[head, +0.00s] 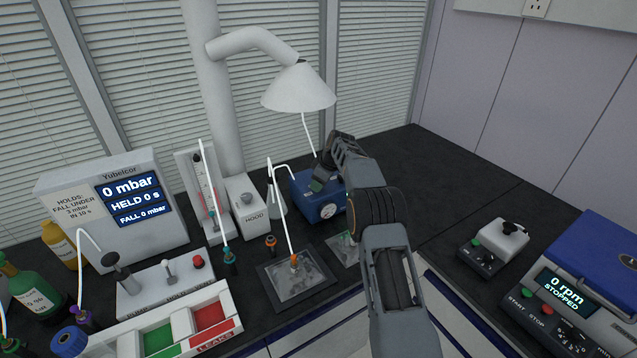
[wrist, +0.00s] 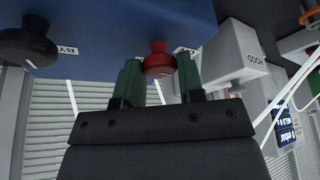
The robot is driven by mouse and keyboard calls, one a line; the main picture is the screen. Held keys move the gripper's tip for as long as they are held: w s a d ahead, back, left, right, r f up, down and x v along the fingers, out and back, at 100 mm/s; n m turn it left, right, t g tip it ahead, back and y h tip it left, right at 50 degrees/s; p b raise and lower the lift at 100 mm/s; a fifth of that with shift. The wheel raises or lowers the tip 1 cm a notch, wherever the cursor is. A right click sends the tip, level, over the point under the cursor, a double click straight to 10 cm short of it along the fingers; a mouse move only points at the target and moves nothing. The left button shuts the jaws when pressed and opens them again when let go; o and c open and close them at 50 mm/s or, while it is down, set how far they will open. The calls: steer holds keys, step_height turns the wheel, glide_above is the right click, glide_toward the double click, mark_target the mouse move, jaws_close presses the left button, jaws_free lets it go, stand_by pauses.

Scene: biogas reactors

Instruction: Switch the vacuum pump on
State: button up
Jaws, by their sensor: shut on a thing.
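The blue vacuum pump (head: 306,206) stands on the black bench under the lamp-shaped hood, with a round gauge on its front. In the wrist view the pump's blue body (wrist: 110,45) fills the top. A red knob (wrist: 158,64) on it sits between the two green fingers of my gripper (wrist: 160,78), which is shut on it. A black knob (wrist: 27,47) is at the left of the same body, beside a label partly reading "BY". In the head view my gripper (head: 319,182) is at the pump's top, and my arm hides its right side.
A Yubelcor display box (head: 90,210) reads 0 mbar. The hood control (head: 246,205) and a flow meter stand left of the pump. Trays (head: 270,285) lie in front. A centrifuge (head: 575,290) reading STOPPED is at right. The bench behind my arm is clear.

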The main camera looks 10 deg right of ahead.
stand_by(0.3)
steer(key=o, duration=0.9)
steer(key=b+v, duration=0.1)
steer(key=v, duration=1.3)
steer(key=shift+a, duration=0.1)
